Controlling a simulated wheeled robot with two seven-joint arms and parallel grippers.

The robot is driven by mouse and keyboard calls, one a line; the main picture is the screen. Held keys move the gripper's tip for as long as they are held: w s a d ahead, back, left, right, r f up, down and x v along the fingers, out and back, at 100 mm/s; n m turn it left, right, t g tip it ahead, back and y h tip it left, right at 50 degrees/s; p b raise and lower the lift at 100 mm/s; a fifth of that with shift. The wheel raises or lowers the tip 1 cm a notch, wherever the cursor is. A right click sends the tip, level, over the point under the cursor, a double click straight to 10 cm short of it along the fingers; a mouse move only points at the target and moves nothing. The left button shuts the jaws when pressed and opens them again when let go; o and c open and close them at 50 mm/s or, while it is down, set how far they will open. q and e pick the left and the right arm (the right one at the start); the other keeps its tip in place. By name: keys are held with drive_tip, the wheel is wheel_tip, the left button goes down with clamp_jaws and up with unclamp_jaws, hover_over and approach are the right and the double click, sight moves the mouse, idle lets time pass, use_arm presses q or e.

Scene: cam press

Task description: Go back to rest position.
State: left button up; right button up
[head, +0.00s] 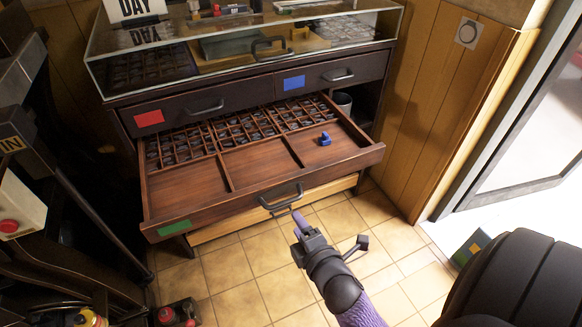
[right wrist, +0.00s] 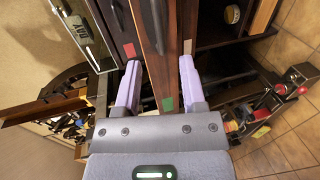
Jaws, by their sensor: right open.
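My right gripper (head: 299,218) is in front of the open drawer (head: 180,190), just below its metal handle (head: 281,197). In the right wrist view the lilac fingers of this gripper (right wrist: 160,64) are spread apart with nothing held between them. The drawer front and handle (right wrist: 154,22) lie beyond the fingers there, and the gripper looks clear of the handle. The drawer has a green label (head: 173,226) and small divided compartments at the back. A small blue piece (head: 325,139) sits in its right front compartment. My left gripper is not in view.
Two shut drawers with a red label (head: 149,119) and a blue label (head: 294,83) are above. A glass case (head: 240,45) tops the cabinet. Dark machinery (head: 60,230) stands at left. Tiled floor (head: 250,265) is open in front; a doorway is at right.

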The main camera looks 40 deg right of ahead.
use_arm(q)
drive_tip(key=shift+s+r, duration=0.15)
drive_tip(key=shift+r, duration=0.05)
use_arm(e)
drive_tip(key=shift+s+a, duration=0.15)
drive_tip(key=shift+s, duration=0.4)
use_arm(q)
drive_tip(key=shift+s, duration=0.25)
